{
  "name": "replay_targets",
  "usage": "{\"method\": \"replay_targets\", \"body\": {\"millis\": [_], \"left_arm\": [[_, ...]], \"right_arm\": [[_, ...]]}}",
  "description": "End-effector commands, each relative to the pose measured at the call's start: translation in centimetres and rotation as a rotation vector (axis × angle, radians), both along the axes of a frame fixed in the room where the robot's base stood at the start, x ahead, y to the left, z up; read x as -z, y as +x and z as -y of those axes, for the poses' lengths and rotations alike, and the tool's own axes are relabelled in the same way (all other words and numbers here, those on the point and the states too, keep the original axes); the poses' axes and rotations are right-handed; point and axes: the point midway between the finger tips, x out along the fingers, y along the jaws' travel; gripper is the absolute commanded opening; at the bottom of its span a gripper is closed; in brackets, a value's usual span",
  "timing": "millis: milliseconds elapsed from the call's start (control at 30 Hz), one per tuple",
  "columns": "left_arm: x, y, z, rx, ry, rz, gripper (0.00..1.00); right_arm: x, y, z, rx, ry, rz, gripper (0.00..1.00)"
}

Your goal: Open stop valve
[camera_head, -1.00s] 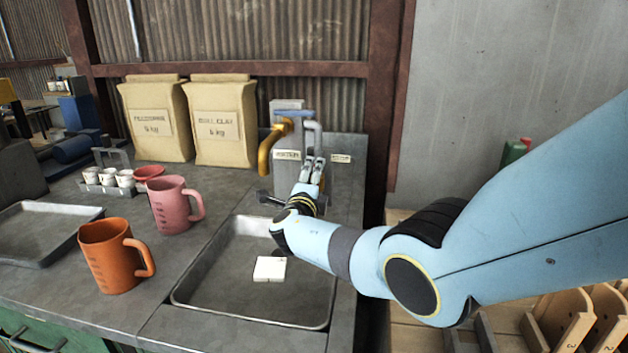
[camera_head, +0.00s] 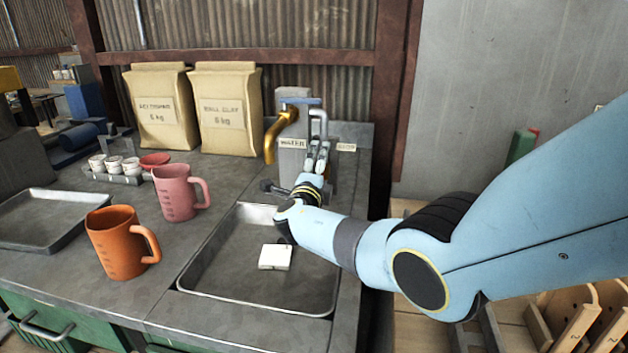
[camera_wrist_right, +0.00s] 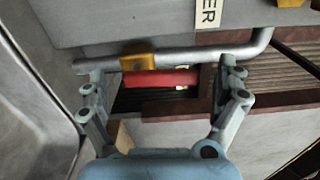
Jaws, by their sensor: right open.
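In the right wrist view, the stop valve shows as a brass body (camera_wrist_right: 137,61) on a grey pipe (camera_wrist_right: 195,55), with a red lever (camera_wrist_right: 160,78) lying along the pipe. My right gripper (camera_wrist_right: 164,75) is open, with one finger to each side of the red lever; contact is not visible. In the head view, my right gripper (camera_head: 318,152) is by the grey pipe (camera_head: 319,122), near the STOP label (camera_head: 346,147). The red lever is hidden there. My left gripper is out of view.
A brass tap (camera_head: 281,134) with a blue handle stands left of my gripper, above a metal sink (camera_head: 215,285) holding a white block (camera_head: 275,256). An orange jug (camera_head: 115,243) and a pink jug (camera_head: 175,193) stand on the counter at left.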

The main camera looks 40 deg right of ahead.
Motion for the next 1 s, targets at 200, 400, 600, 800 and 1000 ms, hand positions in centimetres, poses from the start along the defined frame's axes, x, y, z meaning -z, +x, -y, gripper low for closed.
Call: {"method": "replay_targets", "body": {"millis": [200, 400, 600, 800, 1000], "left_arm": [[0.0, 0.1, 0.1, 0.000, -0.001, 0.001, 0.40], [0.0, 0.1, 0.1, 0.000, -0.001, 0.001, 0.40], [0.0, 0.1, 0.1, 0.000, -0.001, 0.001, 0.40], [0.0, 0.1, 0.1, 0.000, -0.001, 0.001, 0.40], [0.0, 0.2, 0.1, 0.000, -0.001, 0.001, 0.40]], "right_arm": [[0.2, -2.1, -2.5, -0.001, 0.004, 0.000, 1.00], [0.2, -5.1, -6.0, -0.001, 0.005, 0.000, 1.00], [0.1, -7.0, -8.2, -0.001, 0.004, -0.002, 1.00], [0.1, -7.5, -8.8, 0.000, 0.002, -0.001, 1.00], [0.1, -7.5, -8.8, 0.000, 0.002, -0.001, 1.00]]}}
